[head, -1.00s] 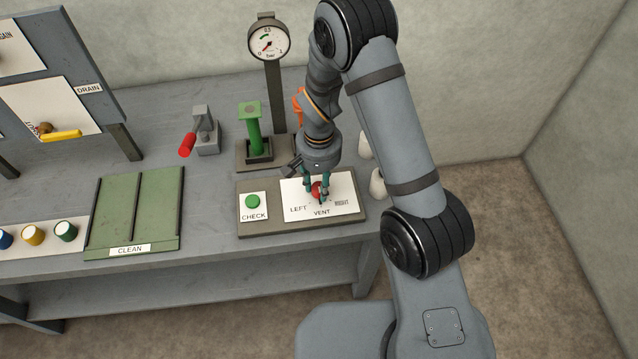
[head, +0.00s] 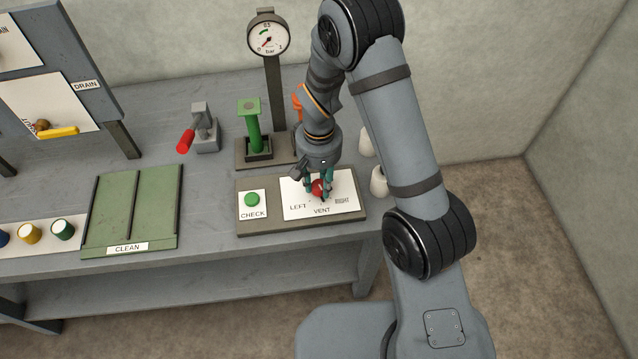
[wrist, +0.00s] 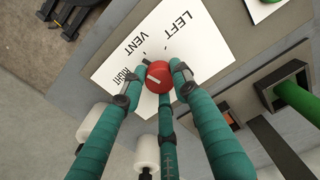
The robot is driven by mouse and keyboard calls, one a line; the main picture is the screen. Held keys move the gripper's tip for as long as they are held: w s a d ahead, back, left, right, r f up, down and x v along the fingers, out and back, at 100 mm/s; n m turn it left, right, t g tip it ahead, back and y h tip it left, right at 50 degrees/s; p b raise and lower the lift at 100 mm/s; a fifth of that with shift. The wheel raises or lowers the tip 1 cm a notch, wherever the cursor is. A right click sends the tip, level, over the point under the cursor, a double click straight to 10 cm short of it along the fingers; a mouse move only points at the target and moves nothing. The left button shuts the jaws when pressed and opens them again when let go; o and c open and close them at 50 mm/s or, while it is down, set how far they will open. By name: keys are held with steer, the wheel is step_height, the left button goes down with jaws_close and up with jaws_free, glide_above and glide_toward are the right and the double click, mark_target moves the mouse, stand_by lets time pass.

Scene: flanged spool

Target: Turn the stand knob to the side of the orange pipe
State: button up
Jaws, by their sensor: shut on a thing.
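The red knob (head: 318,188) sits on the white VENT plate between the LEFT and RIGHT labels. In the wrist view the red knob (wrist: 159,75) shows a white line on its top; I cannot tell for sure which label it marks. My gripper (head: 319,186) points down with its teal fingers shut around the knob; the fingers also show in the wrist view (wrist: 158,78). The orange pipe (head: 298,103) stands behind, to the right of the green pipe (head: 253,130), and is mostly hidden by my arm.
A green CHECK button (head: 252,199) is left of the knob on the same panel. A gauge (head: 269,39) stands behind on a post. White rollers (head: 379,181) are close on the right. A red-handled lever (head: 187,141) and green CLEAN tray (head: 112,215) lie left.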

mark_target(319, 184)
steer(key=n+b, duration=0.1)
steer(key=n, duration=0.2)
steer(key=shift+w+n, duration=0.15)
steer(key=shift+n, duration=0.25)
steer(key=shift+n+b, duration=0.5)
steer(key=shift+n, duration=1.4)
steer(key=shift+a+n, duration=0.1)
steer(key=shift+n, duration=0.2)
steer(key=o, duration=1.2)
steer(key=shift+c, duration=0.2)
step_height(319, 184, up, 12)
